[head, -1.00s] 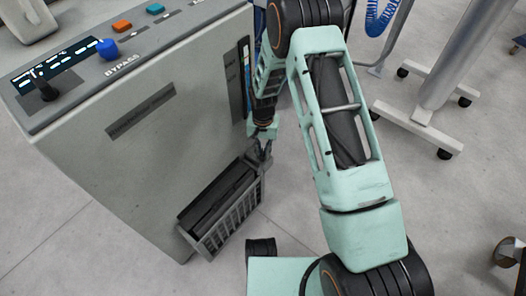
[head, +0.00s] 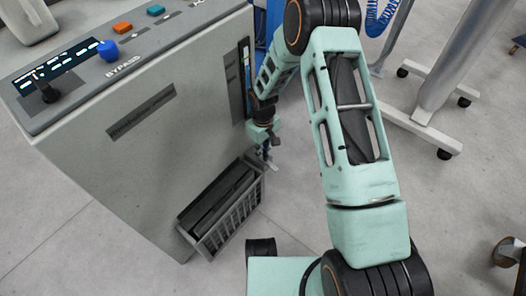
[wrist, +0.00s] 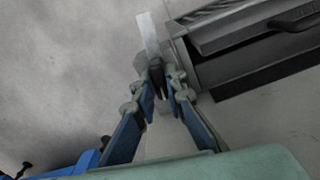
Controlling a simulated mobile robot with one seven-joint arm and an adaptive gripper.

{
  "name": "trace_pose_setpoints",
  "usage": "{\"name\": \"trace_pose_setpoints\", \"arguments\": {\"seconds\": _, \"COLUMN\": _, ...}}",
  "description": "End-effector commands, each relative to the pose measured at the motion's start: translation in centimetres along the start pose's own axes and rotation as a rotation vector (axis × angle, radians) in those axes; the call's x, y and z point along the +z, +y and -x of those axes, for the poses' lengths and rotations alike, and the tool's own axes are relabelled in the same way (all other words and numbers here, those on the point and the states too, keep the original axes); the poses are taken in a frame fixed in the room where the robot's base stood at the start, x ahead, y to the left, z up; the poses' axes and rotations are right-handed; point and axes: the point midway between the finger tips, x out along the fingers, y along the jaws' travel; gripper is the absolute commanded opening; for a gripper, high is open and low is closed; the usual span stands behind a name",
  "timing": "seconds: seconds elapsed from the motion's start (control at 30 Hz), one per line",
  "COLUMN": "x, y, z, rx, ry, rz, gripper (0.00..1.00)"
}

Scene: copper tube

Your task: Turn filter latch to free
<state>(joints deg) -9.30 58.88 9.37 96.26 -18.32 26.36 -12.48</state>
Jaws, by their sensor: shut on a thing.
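My gripper (head: 268,152) is at the right edge of the grey machine, just above the slatted filter unit (head: 228,225) low on its side. In the wrist view my gripper (wrist: 160,82) has its fingers closed together on a small dark piece, which appears to be the filter latch (wrist: 157,68). A pale flat strip (wrist: 149,34) extends beyond the fingertips; I cannot tell whether it belongs to the latch. The filter unit's dark slot and grey edge (wrist: 245,70) lie to the right. The fingers hide most of the latch, so its exact angle is unclear.
A wheeled stand (head: 425,125) is at the right.

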Motion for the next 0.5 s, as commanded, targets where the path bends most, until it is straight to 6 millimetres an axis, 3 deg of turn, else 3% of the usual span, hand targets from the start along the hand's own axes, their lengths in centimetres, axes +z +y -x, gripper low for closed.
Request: {"name": "trace_pose_setpoints", "arguments": {"seconds": 0.5, "x": -0.05, "y": 0.00, "z": 0.02, "rx": 0.000, "ry": 0.001, "rz": 0.167, "gripper": 0.00}}
